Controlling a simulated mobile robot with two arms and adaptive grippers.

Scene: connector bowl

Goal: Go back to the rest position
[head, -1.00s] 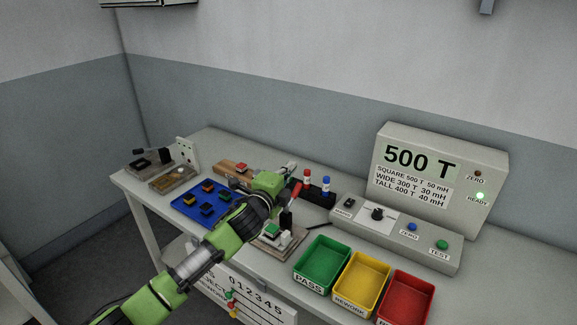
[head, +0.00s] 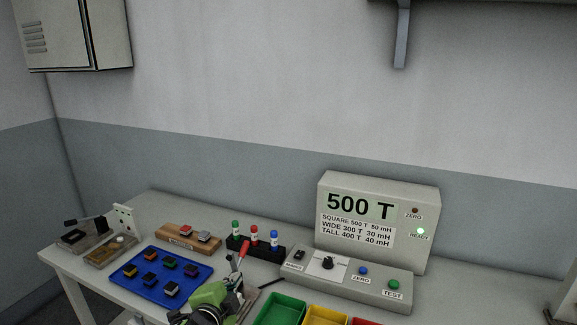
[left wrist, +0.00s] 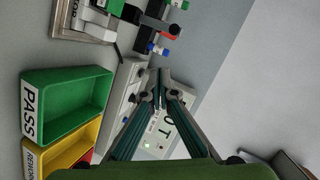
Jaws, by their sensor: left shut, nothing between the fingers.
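My left gripper (left wrist: 160,88) shows in the left wrist view with its two fingertips together and nothing between them. In the head view my left arm's green end (head: 210,294) is at the bottom edge, in front of the fixture with the red lever (head: 244,252), and partly hides that fixture. In the left wrist view the gripper points towards the grey tester, and the green PASS bin (left wrist: 66,104) lies to its left. My right gripper is not in view.
A blue tray (head: 146,281) with several connectors lies left of my arm. The grey tester (head: 425,208) reads 500 T with its READY lamp lit. A control box (head: 375,283) and the green (head: 280,309) and yellow (head: 326,315) bins stand to the right.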

